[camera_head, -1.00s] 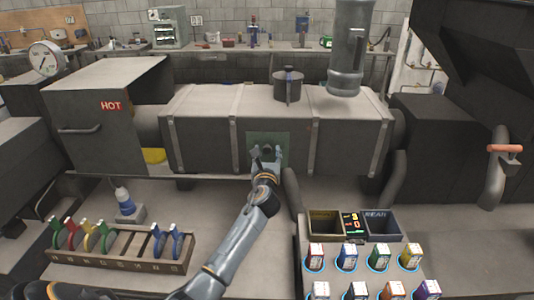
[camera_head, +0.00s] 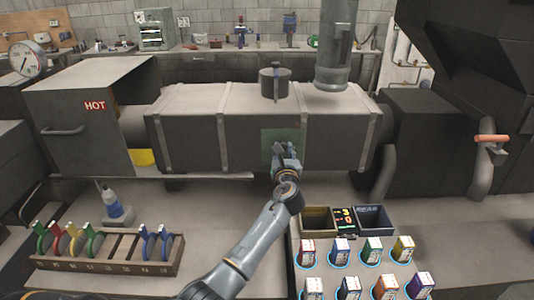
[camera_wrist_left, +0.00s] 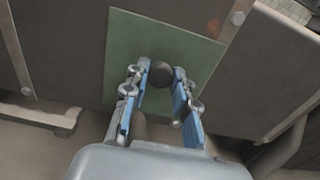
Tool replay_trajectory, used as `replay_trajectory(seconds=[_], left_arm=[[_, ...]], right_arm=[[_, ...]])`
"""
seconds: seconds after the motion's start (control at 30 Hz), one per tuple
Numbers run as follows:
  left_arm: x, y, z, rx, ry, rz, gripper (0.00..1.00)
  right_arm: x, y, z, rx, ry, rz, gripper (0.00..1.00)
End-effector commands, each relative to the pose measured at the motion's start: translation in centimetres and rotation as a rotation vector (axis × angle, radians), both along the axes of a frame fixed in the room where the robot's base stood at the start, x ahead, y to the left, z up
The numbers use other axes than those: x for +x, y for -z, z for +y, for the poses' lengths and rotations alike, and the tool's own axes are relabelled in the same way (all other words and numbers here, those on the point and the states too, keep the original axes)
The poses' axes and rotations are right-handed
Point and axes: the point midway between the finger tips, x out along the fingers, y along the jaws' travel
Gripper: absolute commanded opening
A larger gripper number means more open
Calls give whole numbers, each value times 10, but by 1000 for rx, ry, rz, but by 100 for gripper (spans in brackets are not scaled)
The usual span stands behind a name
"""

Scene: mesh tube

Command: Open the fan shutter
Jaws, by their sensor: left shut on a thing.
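In the left wrist view the green plate (camera_wrist_left: 137,32) carries a dark round knob (camera_wrist_left: 162,73). My left gripper (camera_head: 281,147) reaches up to the plate and hides part of it. In the left wrist view its blue-padded fingers (camera_wrist_left: 161,88) stand on either side of the knob, shut on it. No opening behind the plate can be made out. My right gripper is not in view.
The duct (camera_head: 185,145) spans the middle, with a lidded pot (camera_head: 275,84) on top and a HOT box (camera_head: 88,125) at left.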

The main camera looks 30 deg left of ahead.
Motion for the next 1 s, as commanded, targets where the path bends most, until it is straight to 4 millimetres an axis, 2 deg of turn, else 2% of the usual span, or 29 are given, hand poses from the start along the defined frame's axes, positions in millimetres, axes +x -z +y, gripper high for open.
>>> replay_trajectory(seconds=[0.33, 0.37, 0.43, 0.47, 0.8, 1.0], left_arm=[[2, 1, -4, 3, 1, 2, 0], [2, 1, -4, 3, 0, 2, 33], [2, 1, -4, 3, 0, 2, 47], [2, 1, -4, 3, 0, 2, 50], [0, 0, -5, 4, 0, 1, 50], [-18, 1, -17, 2, 1, 1, 50]], right_arm=[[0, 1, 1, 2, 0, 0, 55], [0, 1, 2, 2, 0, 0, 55], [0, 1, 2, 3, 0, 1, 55], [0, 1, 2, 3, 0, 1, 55], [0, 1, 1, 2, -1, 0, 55], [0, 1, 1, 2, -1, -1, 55]])
